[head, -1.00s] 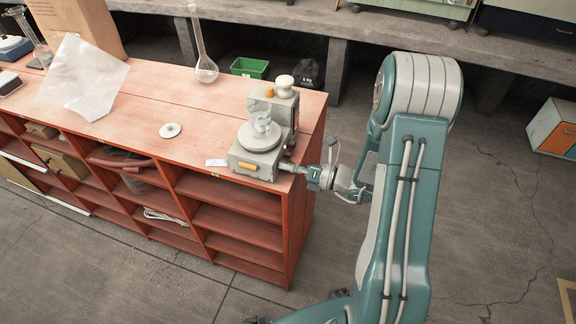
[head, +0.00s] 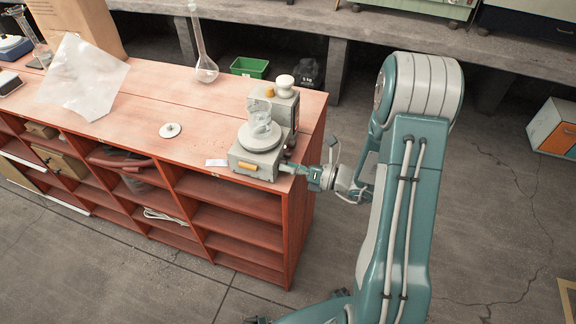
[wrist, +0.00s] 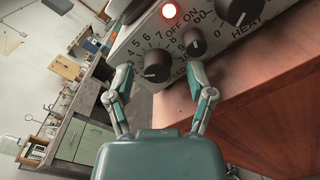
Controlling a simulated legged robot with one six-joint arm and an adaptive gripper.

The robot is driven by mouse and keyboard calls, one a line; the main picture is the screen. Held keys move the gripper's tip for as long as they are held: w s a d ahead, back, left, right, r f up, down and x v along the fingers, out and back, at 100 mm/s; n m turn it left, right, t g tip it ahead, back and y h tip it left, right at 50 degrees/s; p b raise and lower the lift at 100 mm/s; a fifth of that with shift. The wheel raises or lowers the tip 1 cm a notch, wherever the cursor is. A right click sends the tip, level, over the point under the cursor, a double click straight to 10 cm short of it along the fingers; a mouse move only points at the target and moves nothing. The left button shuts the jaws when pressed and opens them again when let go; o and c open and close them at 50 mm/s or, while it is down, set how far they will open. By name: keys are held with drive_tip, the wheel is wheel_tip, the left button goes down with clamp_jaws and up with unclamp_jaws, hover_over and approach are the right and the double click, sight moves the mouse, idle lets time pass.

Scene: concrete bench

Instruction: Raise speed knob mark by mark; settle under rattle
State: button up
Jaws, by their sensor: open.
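The grey stirrer unit (head: 258,163) stands at the right end of the red bench, with a glass beaker (head: 262,124) on its round plate. In the wrist view its panel shows the black speed knob (wrist: 157,66) with numbers around it. A small dark switch knob (wrist: 193,41) by OFF and ON, a lit red lamp (wrist: 169,10) and the heat knob (wrist: 238,9) are also there. My gripper (wrist: 160,72) is open, one finger on either side of the speed knob; I cannot tell whether they touch it. The knob's pointer is not readable. In the head view my gripper (head: 292,168) is at the unit's right side.
A white disc (head: 170,130) and a small white card (head: 216,162) lie on the bench left of the unit. A long-necked flask (head: 204,62) and a green bin (head: 249,67) are behind. The floor right of the bench is mostly clear.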

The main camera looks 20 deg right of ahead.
drive_tip(key=v, duration=1.2)
drive_tip(key=shift+w, duration=0.15)
idle(1.2)
drive_tip(key=x, duration=1.2)
clamp_jaws()
